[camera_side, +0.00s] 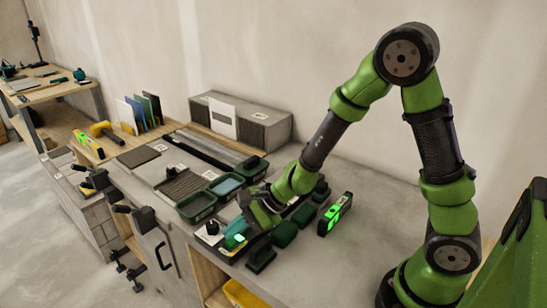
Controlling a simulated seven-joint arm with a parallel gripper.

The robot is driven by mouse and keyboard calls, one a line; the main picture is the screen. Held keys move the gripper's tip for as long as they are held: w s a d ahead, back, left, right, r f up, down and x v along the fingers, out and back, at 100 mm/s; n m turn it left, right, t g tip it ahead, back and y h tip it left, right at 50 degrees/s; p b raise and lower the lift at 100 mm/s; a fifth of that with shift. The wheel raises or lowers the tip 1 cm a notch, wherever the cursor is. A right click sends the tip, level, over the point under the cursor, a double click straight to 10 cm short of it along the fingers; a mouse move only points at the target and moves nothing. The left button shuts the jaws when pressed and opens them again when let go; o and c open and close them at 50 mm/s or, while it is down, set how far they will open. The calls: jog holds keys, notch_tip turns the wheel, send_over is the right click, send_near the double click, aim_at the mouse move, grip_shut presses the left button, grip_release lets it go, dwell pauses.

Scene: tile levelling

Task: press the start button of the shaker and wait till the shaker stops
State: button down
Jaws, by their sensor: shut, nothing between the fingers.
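The device at the bench front, which I take to be the shaker, has a pale panel with a dark knob (212,228) and a teal part with a bright lit patch (238,238). My gripper (256,222) points down right beside the teal part, on its right. The fingers are shut with nothing in them. At this size I cannot make out the start button, or whether the fingertips touch it. My gripper and wrist hide part of the device. I cannot tell from this one picture whether it is moving.
Dark green trays (197,207) stand left of my gripper. Several dark green blocks (284,234) and a green-lit device (335,214) stand to its right. A grey block (265,124) stands at the wall. The grey bench top (370,222) is clear farther right.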

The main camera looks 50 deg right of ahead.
aim_at(236, 241)
jog(key=shift+r, duration=0.2)
jog(key=shift+r, duration=2.45)
jog(key=s+d+r+n+h, duration=0.2)
jog(key=s+d+r+n, duration=0.2)
jog(key=s+r+n, duration=0.2)
jog(key=s+d+r+n+h, duration=0.2)
jog(key=s+d+r+n, duration=0.2)
jog(key=s+r+n, duration=0.3)
jog(key=s+n, duration=0.1)
jog(key=s, duration=0.2)
jog(key=shift+s+d+r+n, duration=0.15)
jog(key=shift+s+r+n, duration=0.1)
jog(key=shift+s+n, duration=0.05)
dwell(3.4)
